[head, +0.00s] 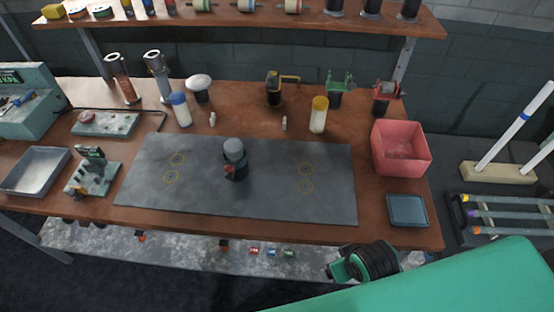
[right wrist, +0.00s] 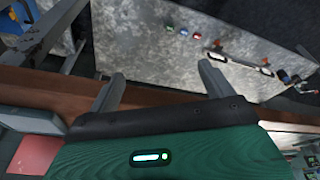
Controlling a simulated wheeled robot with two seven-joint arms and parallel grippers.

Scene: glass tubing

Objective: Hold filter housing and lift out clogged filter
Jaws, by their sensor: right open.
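A dark filter housing (head: 236,172) stands upright near the middle of the grey mat, with a small red part on its side. A grey rounded cylinder (head: 234,149), apparently the clogged filter, sits upright in its top; how deep it goes is hidden. My right gripper (right wrist: 160,86) is open and empty in the right wrist view, near the bench's front edge. Neither the housing nor the cylinder can be made out in that view. My left gripper is not in view.
The grey mat (head: 270,200) is otherwise clear. A red bin (head: 400,157) and a blue-grey tray (head: 406,210) stand at the right. A metal tray (head: 36,172) and a small gauge stand (head: 92,178) are at the left. Bottles and tools line the back under a shelf (head: 330,22).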

